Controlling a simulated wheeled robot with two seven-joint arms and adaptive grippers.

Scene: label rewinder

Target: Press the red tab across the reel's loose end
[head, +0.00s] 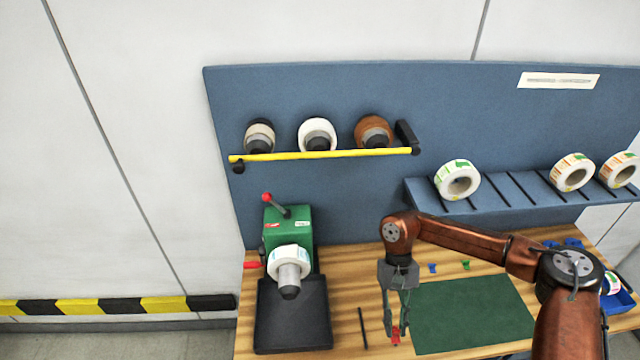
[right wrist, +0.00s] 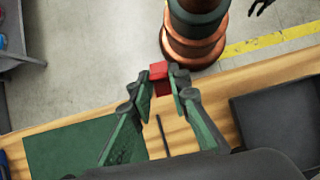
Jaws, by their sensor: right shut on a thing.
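My right gripper (head: 396,335) hangs low over the front of the wooden bench and is shut on the red tab (head: 395,336). In the right wrist view the red tab (right wrist: 159,70) sticks out between the fingertips of the gripper (right wrist: 163,88). The reel (head: 288,260) is a white roll on the grey spindle of the green rewinder (head: 299,222), to the left of my right gripper. I cannot make out its loose end. My left gripper is not in view.
A dark tray (head: 292,315) lies below the reel. A thin dark rod (head: 362,328) and a green mat (head: 470,312) lie on the bench (head: 345,270). Blue and green bits lie behind the mat. Label rolls stand on the blue rack (head: 510,190). A yellow bar (head: 320,155) crosses the panel.

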